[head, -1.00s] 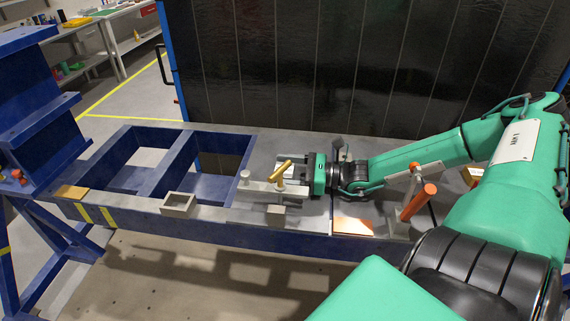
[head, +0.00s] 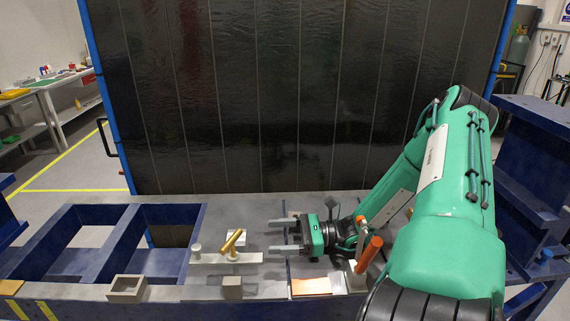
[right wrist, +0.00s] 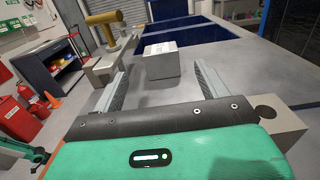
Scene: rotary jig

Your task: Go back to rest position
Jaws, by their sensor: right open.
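My right gripper (head: 284,234) is open and empty, low above the grey jig plate (head: 262,206). Its two fingers point left in the head view. A grey clamp bar (head: 211,259) with a yellow-brown handle (head: 233,241) stands just left of the fingertips, apart from them. In the right wrist view the fingers (right wrist: 160,87) are spread wide, with a grey block (right wrist: 162,62) beyond the gap between them and the yellow handle (right wrist: 103,18) to the left. My left gripper is not in view.
An orange cylinder (head: 369,253) stands right of my gripper, close to my arm. A copper-coloured plate (head: 311,286) and an open grey box (head: 127,289) lie along the front edge. Blue frames stand at both sides, and a dark panel (head: 290,90) rises behind.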

